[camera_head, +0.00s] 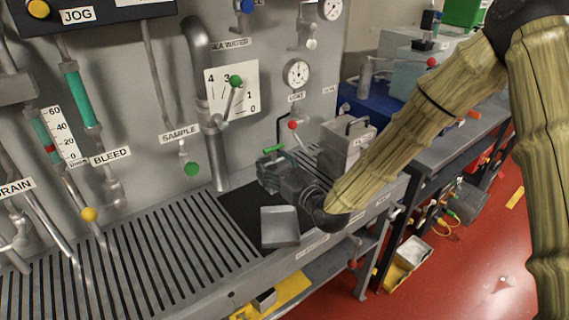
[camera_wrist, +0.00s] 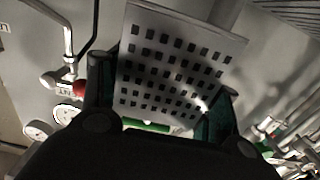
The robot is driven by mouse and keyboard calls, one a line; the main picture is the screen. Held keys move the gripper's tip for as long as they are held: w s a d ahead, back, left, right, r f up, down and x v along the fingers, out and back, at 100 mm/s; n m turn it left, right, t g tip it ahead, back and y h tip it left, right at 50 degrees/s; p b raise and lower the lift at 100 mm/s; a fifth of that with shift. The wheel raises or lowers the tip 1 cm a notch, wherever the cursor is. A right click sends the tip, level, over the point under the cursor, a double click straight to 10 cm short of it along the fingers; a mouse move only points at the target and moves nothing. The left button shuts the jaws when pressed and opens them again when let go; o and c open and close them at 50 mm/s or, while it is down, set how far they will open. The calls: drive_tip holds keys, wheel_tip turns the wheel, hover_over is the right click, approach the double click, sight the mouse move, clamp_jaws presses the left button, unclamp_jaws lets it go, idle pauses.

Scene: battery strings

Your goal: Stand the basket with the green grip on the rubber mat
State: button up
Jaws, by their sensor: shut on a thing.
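My gripper (camera_head: 272,168) is shut on the green grip of the basket, low over the bench near the panel. In the wrist view the basket (camera_wrist: 172,62) shows as a light grey wall with rows of square holes, between the two fingers. Its green grip (camera_wrist: 146,126) lies across the near end, partly hidden by the gripper's dark body. In the head view a light grey box shape (camera_head: 280,228) shows below the gripper and seems to be the basket. The black rubber mat (camera_head: 238,207) lies under and behind it. I cannot tell whether the basket touches the mat.
A grey box with a black handle (camera_head: 345,148) stands just right of my gripper. A slatted drain grate (camera_head: 130,262) fills the bench to the left. The panel's pipe (camera_head: 212,140) and the red-knobbed lever (camera_head: 293,126) rise behind. The bench's front edge is close.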

drive_tip(key=shift+w+d+f+p, duration=0.4)
drive_tip(key=shift+w+f, duration=0.25)
drive_tip(key=shift+w, duration=0.55)
drive_tip(key=shift+w+d+f+p, duration=0.4)
drive_tip(key=shift+w+f, duration=0.3)
drive_tip(key=shift+w, duration=0.5)
drive_tip(key=shift+w+d+f+p, duration=0.4)
drive_tip(key=shift+w+f, duration=0.25)
drive_tip(key=shift+w, duration=0.55)
drive_tip(key=shift+s+f+b, duration=0.15)
drive_tip(key=shift+f+b, duration=0.3)
drive_tip(key=shift+b, duration=0.1)
